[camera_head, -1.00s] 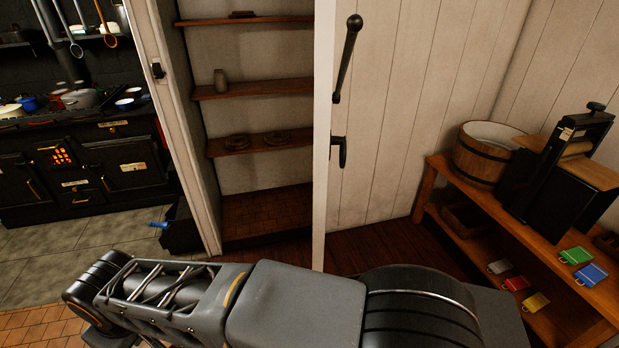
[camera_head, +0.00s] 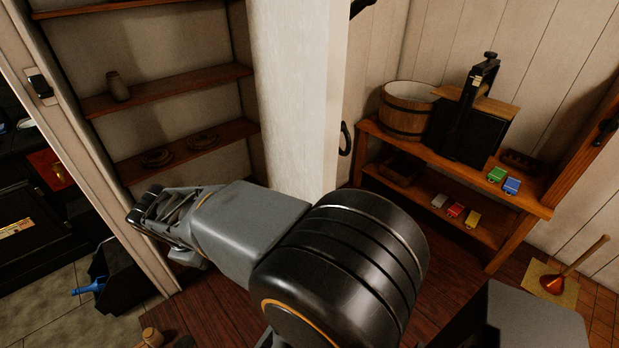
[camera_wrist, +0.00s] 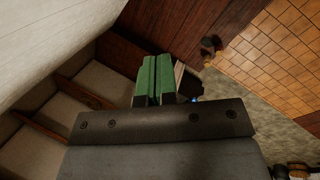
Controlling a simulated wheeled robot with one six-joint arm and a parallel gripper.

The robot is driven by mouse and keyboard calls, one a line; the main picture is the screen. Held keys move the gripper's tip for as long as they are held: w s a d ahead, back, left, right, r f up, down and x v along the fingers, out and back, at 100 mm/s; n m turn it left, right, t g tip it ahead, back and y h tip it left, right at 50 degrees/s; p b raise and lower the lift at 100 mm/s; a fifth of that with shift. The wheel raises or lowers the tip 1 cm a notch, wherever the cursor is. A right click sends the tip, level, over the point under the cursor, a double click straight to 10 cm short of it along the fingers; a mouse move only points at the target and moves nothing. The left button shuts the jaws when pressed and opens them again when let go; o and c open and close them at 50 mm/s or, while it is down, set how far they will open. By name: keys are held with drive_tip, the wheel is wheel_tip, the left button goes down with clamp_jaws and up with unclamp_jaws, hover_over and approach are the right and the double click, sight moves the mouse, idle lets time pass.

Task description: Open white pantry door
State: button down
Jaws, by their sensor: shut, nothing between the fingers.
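The white pantry door (camera_head: 295,100) stands open in the head view, seen at a steep angle beside the pantry. A black handle (camera_head: 346,138) shows just past its right edge. The pantry shelves (camera_head: 190,90) are exposed to the left of the door. The fingers appear to touch nothing.
A wooden bench (camera_head: 455,185) with a tub (camera_head: 406,108) and small coloured tins stands at right. A plunger (camera_head: 575,268) is on the floor at far right. Wooden floor shows between.

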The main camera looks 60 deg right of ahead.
drive_tip(key=w+d+n+g+h, duration=0.2)
drive_tip(key=d+n+g+h, duration=0.3)
drive_tip(key=d, duration=0.7)
drive_tip(key=n+g+h+b, duration=0.1)
drive_tip(key=n+g+h, duration=0.1)
drive_tip(key=g+h, duration=0.35)
approach(312, 176)
drive_tip(key=shift+t, duration=0.25)
drive_tip(key=p+x, duration=0.2)
drive_tip(key=x, duration=0.5)
drive_tip(key=shift+s+d, duration=0.15)
drive_tip(key=shift+s, duration=0.15)
